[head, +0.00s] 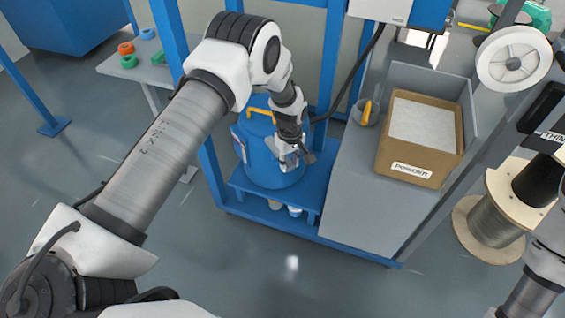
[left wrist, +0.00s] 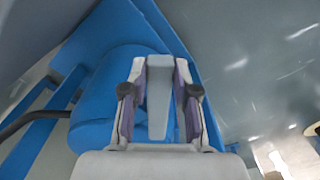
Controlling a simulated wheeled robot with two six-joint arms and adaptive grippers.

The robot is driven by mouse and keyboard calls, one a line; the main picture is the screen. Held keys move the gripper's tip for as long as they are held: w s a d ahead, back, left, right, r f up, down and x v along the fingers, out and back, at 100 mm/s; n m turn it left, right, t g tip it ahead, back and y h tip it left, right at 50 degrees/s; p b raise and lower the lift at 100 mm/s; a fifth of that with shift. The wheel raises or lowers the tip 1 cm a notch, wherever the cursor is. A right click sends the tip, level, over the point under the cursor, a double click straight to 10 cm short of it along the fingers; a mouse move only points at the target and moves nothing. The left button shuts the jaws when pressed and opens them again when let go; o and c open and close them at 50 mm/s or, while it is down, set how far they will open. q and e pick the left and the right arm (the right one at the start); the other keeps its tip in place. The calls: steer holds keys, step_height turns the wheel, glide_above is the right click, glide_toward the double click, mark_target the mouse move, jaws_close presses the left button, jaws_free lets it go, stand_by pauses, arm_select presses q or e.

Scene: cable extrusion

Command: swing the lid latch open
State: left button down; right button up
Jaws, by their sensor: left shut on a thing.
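A blue drum (head: 258,160) with a yellow handle (head: 262,111) on its lid stands on a blue shelf. My left gripper (head: 290,160) is at the drum's near right side. In the left wrist view, the gripper (left wrist: 160,95) is shut on a light grey bar, which looks like the lid latch (left wrist: 159,98). The bar lies lengthwise between the two fingers, with the blue drum (left wrist: 92,112) behind it. My gripper mostly hides the latch in the head view.
A blue frame post (head: 176,50) rises left of the drum. A grey bench right of it holds a cardboard powder box (head: 428,164). A cable spool (head: 492,222) stands at the right. Small cups (head: 284,208) sit under the shelf. The floor in front is clear.

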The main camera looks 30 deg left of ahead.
arm_select(q)
steer(key=shift+w+d+f+n+b, duration=0.15)
steer(key=shift+w+n+b, duration=0.5)
steer(key=shift+n, duration=0.65)
steer(key=shift+w+d+r+n+b, duration=0.1)
steer(key=shift+w+d+n+b, duration=0.25)
steer(key=shift+w+n, duration=0.8)
steer(key=shift+w+d+f+n+b, duration=0.1)
steer(key=shift+w+n+b, duration=0.5)
steer(key=shift+n, duration=0.85)
steer(key=c, duration=0.9)
jaws_free()
steer(key=shift+w, duration=0.1)
step_height(320, 180, up, 12)
steer(key=shift+r, duration=0.1)
